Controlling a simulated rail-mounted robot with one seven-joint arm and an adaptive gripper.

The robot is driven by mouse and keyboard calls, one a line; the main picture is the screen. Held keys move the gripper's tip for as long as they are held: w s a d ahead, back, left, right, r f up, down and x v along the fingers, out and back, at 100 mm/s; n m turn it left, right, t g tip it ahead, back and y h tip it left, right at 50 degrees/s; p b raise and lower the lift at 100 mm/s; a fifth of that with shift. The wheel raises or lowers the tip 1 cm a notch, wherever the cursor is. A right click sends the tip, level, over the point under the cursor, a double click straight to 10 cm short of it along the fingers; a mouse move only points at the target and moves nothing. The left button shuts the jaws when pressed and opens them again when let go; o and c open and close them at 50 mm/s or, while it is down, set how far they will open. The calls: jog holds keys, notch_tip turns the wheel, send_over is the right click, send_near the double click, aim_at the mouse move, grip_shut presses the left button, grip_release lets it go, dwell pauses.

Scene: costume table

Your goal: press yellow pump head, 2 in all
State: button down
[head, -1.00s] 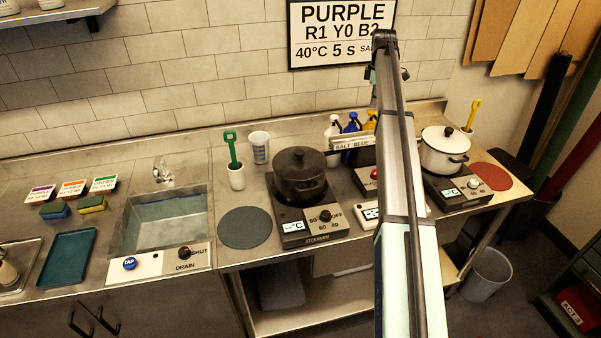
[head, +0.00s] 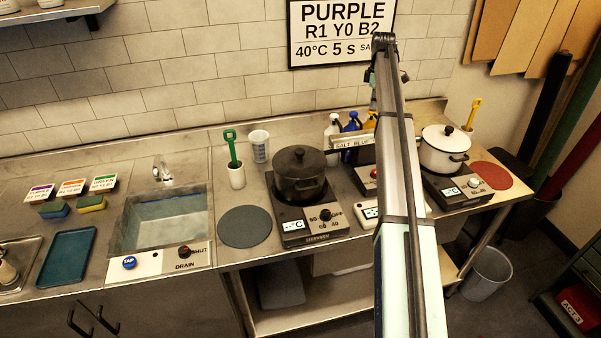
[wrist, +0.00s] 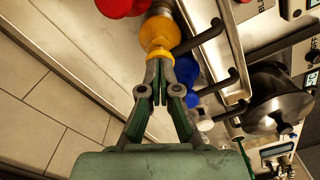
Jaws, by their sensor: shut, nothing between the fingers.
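The yellow pump bottle (head: 370,121) stands at the back of the counter, partly hidden by my arm in the head view. In the wrist view its rounded yellow part (wrist: 160,34) and a yellow collar lie just beyond my fingertips. My gripper (wrist: 158,68) is shut with nothing between its fingers. Its tips overlap the yellow collar in the picture; I cannot tell whether they touch or press it. My gripper is hidden behind my arm in the head view.
A blue bottle (head: 351,124) and a white bottle (head: 333,130) stand left of the yellow one. A red one (wrist: 118,7) shows in the wrist view. A sign rail (head: 350,142) runs in front. A dark pot (head: 299,176) and a white pot (head: 444,152) stand nearby.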

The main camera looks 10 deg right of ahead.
jog(key=shift+s+f, duration=0.1)
jog(key=shift+f, duration=0.95)
jog(key=shift+r, duration=0.15)
jog(key=shift+r+p, duration=0.6)
jog(key=shift+r, duration=1)
jog(key=shift+r, duration=0.1)
notch_tip(320, 180, up, 6)
jog(key=p, duration=0.2)
jog(key=shift+p, duration=0.3)
